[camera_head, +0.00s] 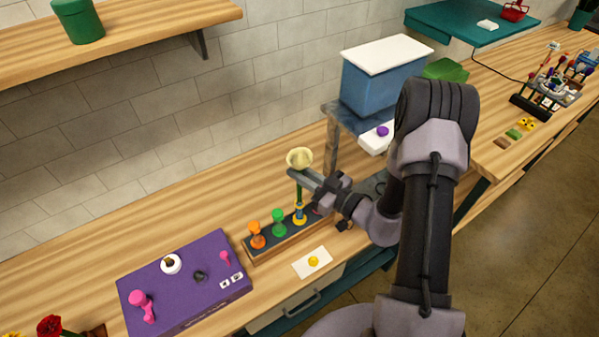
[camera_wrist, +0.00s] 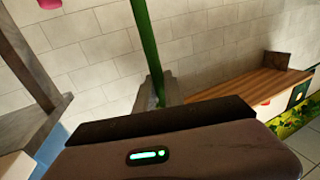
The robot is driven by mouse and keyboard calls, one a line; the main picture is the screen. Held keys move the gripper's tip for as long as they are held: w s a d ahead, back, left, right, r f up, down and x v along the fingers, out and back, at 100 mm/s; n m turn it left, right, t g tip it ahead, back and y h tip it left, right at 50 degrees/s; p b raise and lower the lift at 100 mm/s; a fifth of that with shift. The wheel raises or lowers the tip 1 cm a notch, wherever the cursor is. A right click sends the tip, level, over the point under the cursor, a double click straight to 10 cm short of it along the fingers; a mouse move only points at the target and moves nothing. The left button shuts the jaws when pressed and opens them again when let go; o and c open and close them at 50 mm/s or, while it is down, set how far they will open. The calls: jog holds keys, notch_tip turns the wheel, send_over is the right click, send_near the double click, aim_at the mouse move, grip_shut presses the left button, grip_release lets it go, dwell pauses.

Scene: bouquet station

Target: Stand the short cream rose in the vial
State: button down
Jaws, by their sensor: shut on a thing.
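The short cream rose (camera_head: 300,158) is upright, with its bloom just above my gripper (camera_head: 303,180). My gripper is shut on its green stem, which also shows in the wrist view (camera_wrist: 146,45) between the finger tips (camera_wrist: 157,95). Below, the stem runs down in line with a vial with a yellow foot and a blue part (camera_head: 299,216) in the wooden rack (camera_head: 262,256). I cannot tell whether the stem's lower end is inside it or just above or in front. Orange (camera_head: 256,236) and green (camera_head: 278,222) vials stand to its left.
A white card with a yellow spot (camera_head: 303,268) lies in front of the rack. A purple board (camera_head: 190,290) with pink pieces is at the left. A blue box with a white lid (camera_head: 378,82) stands behind my arm. The bench behind the rack is clear.

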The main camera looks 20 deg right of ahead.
jog(key=shift+f+p, duration=0.45)
jog(key=shift+p, duration=0.15)
dwell(0.5)
jog(key=shift+f, duration=0.15)
jog(key=shift+f+b, duration=0.95)
jog(key=shift+f, duration=0.45)
jog(key=shift+f+b, duration=0.4)
jog(key=shift+f, duration=0.35)
jog(key=c, duration=0.8)
grip_release()
